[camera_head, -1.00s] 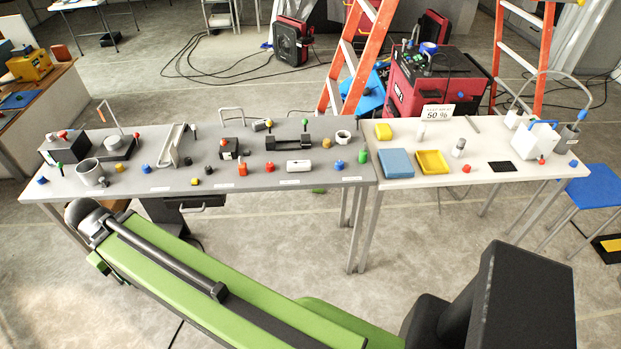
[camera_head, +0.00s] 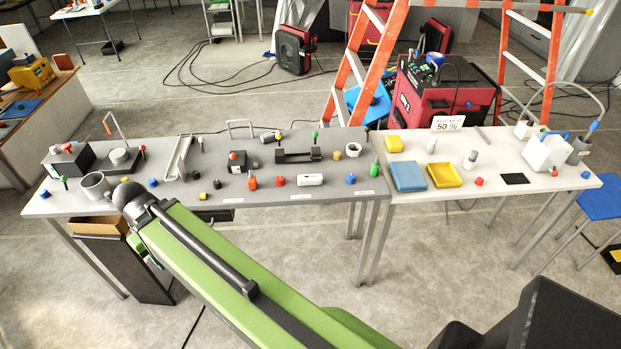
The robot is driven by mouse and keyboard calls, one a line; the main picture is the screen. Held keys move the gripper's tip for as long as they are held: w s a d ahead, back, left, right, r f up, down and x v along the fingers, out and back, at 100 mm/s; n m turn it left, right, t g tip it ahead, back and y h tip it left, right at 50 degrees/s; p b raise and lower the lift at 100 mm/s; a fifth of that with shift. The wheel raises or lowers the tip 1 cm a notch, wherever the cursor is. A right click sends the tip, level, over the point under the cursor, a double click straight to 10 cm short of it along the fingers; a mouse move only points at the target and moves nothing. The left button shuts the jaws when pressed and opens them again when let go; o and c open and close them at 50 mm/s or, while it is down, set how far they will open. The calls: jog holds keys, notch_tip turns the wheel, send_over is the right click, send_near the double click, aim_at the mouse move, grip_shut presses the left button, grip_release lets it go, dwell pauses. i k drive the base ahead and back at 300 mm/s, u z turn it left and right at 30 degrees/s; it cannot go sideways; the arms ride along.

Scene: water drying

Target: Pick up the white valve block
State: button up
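A small white block (camera_head: 310,180), which looks like the valve block, lies on the grey table (camera_head: 228,197) near its front edge, right of centre. It has a few dark spots on its face, and nothing covers it. My green arm reaches from the lower right up to the table's front edge, ending in a dark rounded joint left of the block. My gripper does not show, so its state and its distance from the block cannot be seen.
Red (camera_head: 280,181) and blue (camera_head: 350,178) small parts flank the block. A black fixture (camera_head: 297,156) stands behind it. The white table (camera_head: 530,200) on the right holds a blue pad (camera_head: 408,176) and yellow tray (camera_head: 443,175). An orange ladder (camera_head: 352,65) stands behind. Floor in front is clear.

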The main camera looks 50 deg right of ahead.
aim_at(312, 180)
jog(key=i, duration=0.85)
jog(key=u, duration=0.05)
